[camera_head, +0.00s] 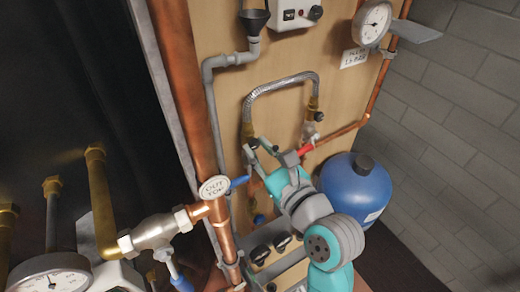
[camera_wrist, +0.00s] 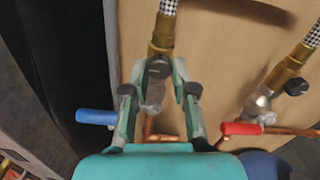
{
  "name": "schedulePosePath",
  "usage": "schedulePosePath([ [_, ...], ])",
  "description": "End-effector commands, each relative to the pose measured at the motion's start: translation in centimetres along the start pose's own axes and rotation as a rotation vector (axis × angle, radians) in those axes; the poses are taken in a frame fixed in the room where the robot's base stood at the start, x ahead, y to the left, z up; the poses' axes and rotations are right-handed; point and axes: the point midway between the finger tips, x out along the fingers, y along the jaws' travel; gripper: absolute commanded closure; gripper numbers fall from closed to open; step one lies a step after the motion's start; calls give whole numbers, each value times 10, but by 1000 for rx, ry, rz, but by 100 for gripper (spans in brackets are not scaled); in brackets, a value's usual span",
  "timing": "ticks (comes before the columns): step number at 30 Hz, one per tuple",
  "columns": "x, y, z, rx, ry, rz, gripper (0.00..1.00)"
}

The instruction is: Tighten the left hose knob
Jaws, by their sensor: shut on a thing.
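The left hose knob (camera_wrist: 158,67) is a small dark round knob on the brass fitting (camera_wrist: 162,36) at the lower left end of the braided hose (camera_head: 280,82). My gripper (camera_wrist: 159,72) has one fingertip on each side of this knob and is shut on it. In the head view my gripper (camera_head: 257,147) reaches up to the left hose end, and its fingers hide the knob there. The gripper looks roughly in line with the knob in the wrist view.
A blue-handled valve (camera_wrist: 96,117) sits left of my fingers and a red-handled valve (camera_wrist: 241,128) to the right. The right hose knob (camera_wrist: 296,87) is on the other hose end. A blue tank (camera_head: 355,188), copper pipe (camera_head: 182,80) and gauge (camera_head: 373,22) stand around.

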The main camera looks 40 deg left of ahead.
Motion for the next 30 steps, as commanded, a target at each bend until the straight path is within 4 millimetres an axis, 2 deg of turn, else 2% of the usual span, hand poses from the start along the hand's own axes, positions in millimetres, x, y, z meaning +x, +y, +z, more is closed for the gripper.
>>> schedulePosePath([
  [14, 0, 0, -1, 13, 3, 0, 100],
  [15, 0, 0, -1, 13, 3, 0, 64],
  [17, 0, 0, -1, 13, 2, 0, 49],
  [26, 0, 0, 0, 12, 1, 0, 49],
  [30, -8, 0, -1, 12, 2, -1, 49],
])
